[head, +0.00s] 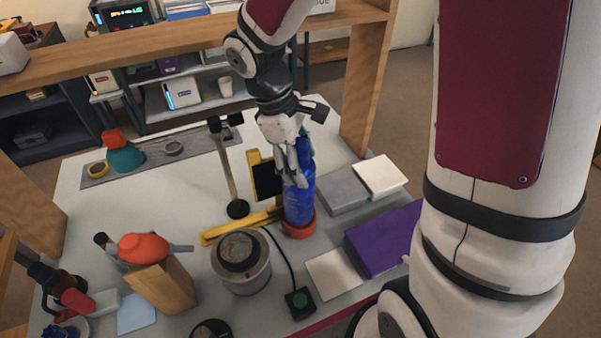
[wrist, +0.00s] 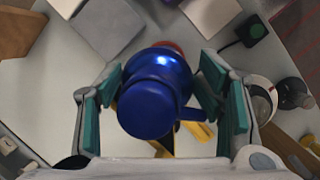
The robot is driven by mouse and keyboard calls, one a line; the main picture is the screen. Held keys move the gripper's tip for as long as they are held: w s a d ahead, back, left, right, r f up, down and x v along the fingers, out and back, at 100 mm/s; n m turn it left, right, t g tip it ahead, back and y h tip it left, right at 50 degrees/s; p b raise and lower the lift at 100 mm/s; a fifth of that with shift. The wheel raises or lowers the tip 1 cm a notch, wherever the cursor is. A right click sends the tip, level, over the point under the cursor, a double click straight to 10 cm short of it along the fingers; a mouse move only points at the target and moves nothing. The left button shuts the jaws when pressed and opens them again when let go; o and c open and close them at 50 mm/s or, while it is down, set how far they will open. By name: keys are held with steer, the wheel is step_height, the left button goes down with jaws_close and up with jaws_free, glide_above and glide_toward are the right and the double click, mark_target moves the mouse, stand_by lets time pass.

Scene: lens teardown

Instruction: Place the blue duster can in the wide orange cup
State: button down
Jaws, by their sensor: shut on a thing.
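The blue duster can (head: 299,200) stands upright, with its lower end within the outline of the wide orange cup (head: 299,229). How deep it sits, or whether it touches the cup's floor, I cannot tell. My gripper (head: 291,178) is shut on the can's upper part from above. In the wrist view the can's blue top (wrist: 150,95) lies between my gripper's teal-padded fingers (wrist: 160,100). Only a small reddish piece of the cup (wrist: 170,46) shows behind the can there; the rest is hidden.
A yellow stand with a dark panel (head: 266,178) is close to the left of the can. A grey pot (head: 241,275) stands front left. A grey box (head: 342,191), white box (head: 379,175) and purple box (head: 384,240) lie right. A green-button box (head: 299,300) is in front.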

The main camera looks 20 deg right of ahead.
mark_target(296, 188)
steer(key=shift+f, duration=2.1)
steer(key=shift+c, duration=2)
jaws_free()
